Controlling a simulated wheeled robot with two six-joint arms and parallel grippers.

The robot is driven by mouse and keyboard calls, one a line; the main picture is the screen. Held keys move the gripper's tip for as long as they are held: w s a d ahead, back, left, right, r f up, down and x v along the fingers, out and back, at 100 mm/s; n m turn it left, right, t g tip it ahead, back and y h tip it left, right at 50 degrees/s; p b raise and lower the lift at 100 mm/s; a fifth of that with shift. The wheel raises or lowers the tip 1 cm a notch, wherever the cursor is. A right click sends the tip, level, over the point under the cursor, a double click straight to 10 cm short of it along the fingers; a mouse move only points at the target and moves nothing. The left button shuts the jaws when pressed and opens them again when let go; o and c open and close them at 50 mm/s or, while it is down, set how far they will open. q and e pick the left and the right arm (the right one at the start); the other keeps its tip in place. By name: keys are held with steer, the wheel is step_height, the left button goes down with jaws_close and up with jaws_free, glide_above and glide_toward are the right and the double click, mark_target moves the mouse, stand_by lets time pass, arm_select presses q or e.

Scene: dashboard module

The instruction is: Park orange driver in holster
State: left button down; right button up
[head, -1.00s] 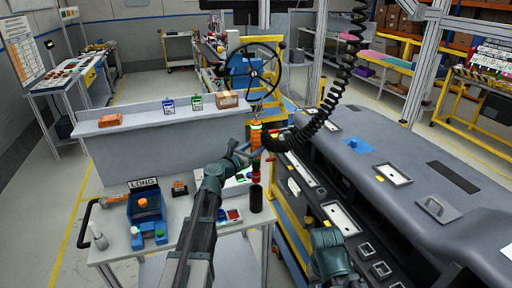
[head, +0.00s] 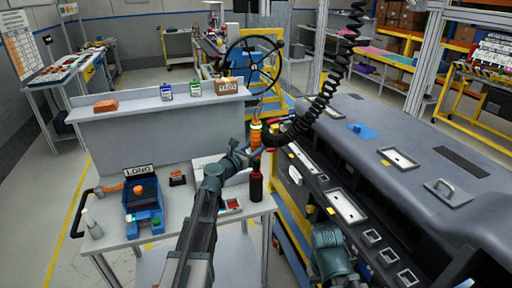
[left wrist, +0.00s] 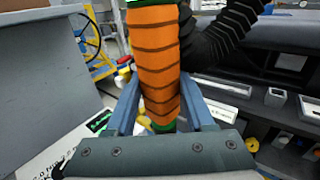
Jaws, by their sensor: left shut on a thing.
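In the left wrist view the ribbed orange grip (left wrist: 156,65) stands between my two blue fingers. The holster (head: 256,188) is a dark upright cylinder at the right edge of the white table. The driver's lower end is right over the holster and meets its mouth in the head view; I cannot tell how far it is inside. My right gripper is not in view; only part of that arm shows.
The grey dashboard module (head: 420,175) fills the right side, close to the driver. The coiled hose (head: 315,112) runs up to the right.

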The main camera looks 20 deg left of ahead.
mark_target(254, 166)
arm_select(q)
steer(key=shift+f+b, duration=3.7)
steer(key=shift+f, duration=0.4)
steer(key=shift+c, duration=0.9)
jaws_free()
steer(key=v, duration=1.3)
steer(key=shift+s+a, duration=0.2)
steer(key=shift+s, duration=0.15)
